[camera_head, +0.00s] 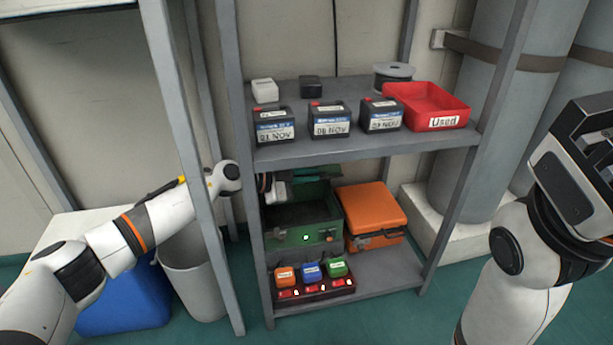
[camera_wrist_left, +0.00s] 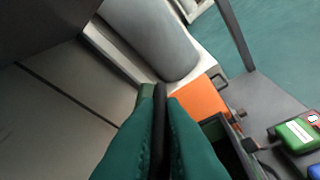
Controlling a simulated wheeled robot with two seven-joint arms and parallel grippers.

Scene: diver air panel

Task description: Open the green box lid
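The green box (camera_head: 307,237) stands on the lower shelf, its dark inside showing from above. Its green lid (camera_head: 318,172) is raised at the back, partly hidden by my left gripper and the upper shelf. My left gripper (camera_head: 290,187) reaches in from the left, past the shelf post, just above the box's back left. In the left wrist view its teal fingers (camera_wrist_left: 160,95) are close together, with a dark strip between them. I see no lid clearly between them. The box's open edge (camera_wrist_left: 228,140) shows right of the fingers.
An orange case (camera_head: 370,208) stands right of the green box. A tray of small coloured blocks (camera_head: 312,288) sits in front. The upper shelf (camera_head: 365,148) overhead holds batteries and a red bin (camera_head: 428,105). The front right of the lower shelf is clear.

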